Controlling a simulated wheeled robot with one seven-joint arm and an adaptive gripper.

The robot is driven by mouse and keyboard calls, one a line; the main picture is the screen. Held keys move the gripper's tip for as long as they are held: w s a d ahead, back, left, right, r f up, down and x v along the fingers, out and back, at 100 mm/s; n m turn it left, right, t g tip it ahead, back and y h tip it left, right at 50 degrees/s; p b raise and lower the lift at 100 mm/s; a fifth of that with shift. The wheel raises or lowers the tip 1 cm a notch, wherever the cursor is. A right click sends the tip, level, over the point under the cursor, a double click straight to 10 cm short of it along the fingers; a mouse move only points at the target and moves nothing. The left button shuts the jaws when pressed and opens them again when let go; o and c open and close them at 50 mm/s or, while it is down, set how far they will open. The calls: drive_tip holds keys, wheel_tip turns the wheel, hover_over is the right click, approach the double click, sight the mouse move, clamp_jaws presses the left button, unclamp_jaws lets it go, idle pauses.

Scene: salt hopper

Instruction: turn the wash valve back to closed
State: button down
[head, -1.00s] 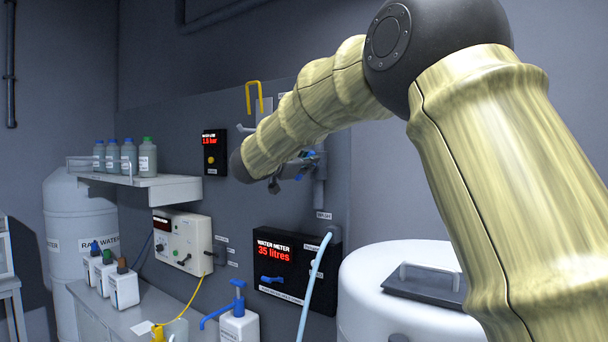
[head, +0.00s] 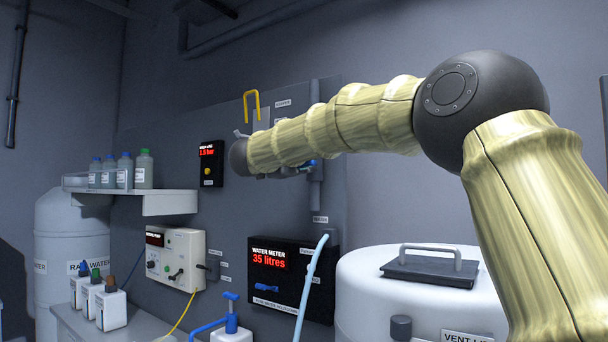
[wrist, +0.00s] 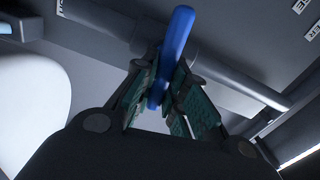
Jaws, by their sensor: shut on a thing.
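The wash valve's blue lever (wrist: 177,45) stands between the green-padded fingers of my gripper (wrist: 160,95) in the wrist view. The gripper is shut on the lever, and the lever's free end sticks out past the fingers. The lever sits at a grey pipe (wrist: 235,75) that crosses behind it. In the head view a small blue bit of the lever (head: 309,164) shows beside the vertical pipe on the panel, under the WASH-side pipework. My arm hides most of the valve and the fingers there.
The panel holds a pressure display (head: 211,163) reading 1.5 bar and a water meter (head: 290,280) reading 35 litres. A white tank (head: 400,300) with a handled lid stands at right. A bottle shelf (head: 140,197) is at left. A pale hose (head: 309,285) hangs before the meter.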

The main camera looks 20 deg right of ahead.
drive_tip(key=shift+d+r+m+b, duration=0.1)
drive_tip(key=shift+m+b, duration=0.3)
drive_tip(key=shift+m, duration=0.1)
drive_tip(key=c, duration=1.6)
unclamp_jaws()
drive_tip(key=shift+w, duration=0.15)
drive_tip(key=shift+o, duration=0.8)
drive_tip(key=shift+w+f, duration=0.15)
drive_tip(key=shift+f, duration=0.05)
drive_tip(key=shift+s, duration=0.2)
drive_tip(key=v, duration=1.2)
